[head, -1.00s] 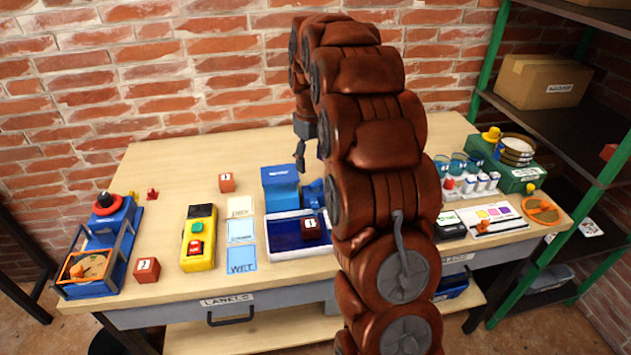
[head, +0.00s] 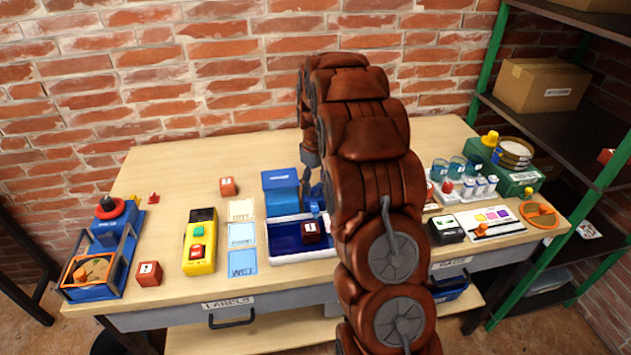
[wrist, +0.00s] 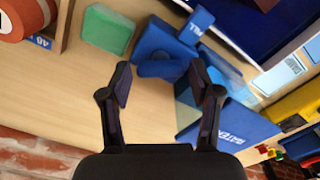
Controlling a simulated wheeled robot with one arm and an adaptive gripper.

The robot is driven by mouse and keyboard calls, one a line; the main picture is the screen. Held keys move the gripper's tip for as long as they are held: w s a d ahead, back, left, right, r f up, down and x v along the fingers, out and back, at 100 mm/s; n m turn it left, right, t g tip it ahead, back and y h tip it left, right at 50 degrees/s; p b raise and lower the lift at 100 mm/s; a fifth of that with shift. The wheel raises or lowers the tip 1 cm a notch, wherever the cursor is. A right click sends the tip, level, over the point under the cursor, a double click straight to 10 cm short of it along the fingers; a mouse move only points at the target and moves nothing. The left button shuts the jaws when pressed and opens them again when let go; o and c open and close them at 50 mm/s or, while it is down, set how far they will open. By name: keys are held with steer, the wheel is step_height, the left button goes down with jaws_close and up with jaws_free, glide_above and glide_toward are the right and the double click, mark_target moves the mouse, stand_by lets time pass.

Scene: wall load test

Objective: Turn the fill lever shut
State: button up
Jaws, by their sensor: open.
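A blue box (head: 282,195) stands at the back of a white-rimmed tray (head: 285,257) with a dark blue inside. In the wrist view, the blue box (wrist: 228,127) with white lettering lies right of my gripper (wrist: 161,80). A blue fixture (wrist: 160,45) with a rounded blue handle-like part, probably the fill lever, sits just beyond and between my open fingertips. Whether they touch it I cannot tell. In the head view, my gripper (head: 307,182) is beside the box, and my arm hides most of the fixture.
A dark red cube (head: 311,232) sits in the tray. Left are label cards (head: 241,235), a yellow button box (head: 200,242) and red cubes (head: 149,273). In the wrist view, a green block (wrist: 108,32) lies left of the fixture.

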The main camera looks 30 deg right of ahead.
steer(key=shift+f, duration=0.15)
steer(key=c, duration=0.9)
steer(key=shift+f+b, duration=0.1)
steer(key=shift+b, duration=0.2)
steer(key=m+b, duration=0.2)
steer(key=m, duration=0.1)
steer(key=shift+f+m+b, duration=0.1)
steer(key=shift+m+b, duration=1.05)
steer(key=shift+m, duration=0.75)
steer(key=shift+r, duration=0.2)
